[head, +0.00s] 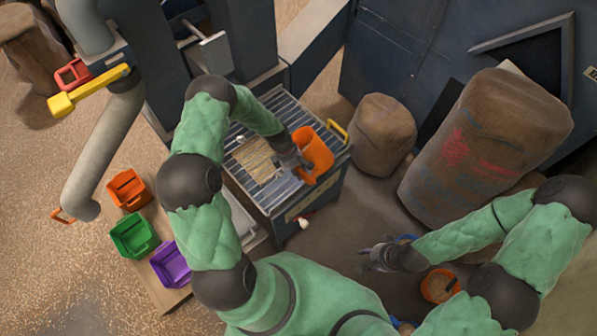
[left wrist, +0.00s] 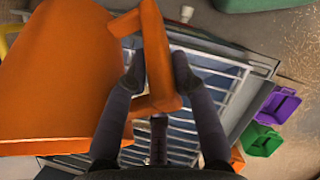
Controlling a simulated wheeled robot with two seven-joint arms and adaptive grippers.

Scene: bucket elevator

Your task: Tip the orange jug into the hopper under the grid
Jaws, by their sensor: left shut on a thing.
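The orange jug (head: 318,152) is above the right part of the hopper's metal grid (head: 250,185). My left gripper (head: 297,160) is shut on the jug's handle. In the left wrist view the jug (left wrist: 60,75) fills the left side and its handle (left wrist: 157,55) is between the fingers (left wrist: 158,80). I cannot tell how far the jug is tilted or what is in it. Pale grain (head: 258,160) shows at the grid, inside the hopper (head: 310,203). My right gripper (head: 374,262) is low, right of the hopper; its finger gap is too small to read.
Orange (head: 127,188), green (head: 132,235) and purple (head: 171,264) buckets stand left of the hopper. A round orange container (head: 440,285) is near my right arm. Sacks (head: 480,150) stand at the right. A grey pipe (head: 105,145) and yellow handle (head: 90,92) are at the left.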

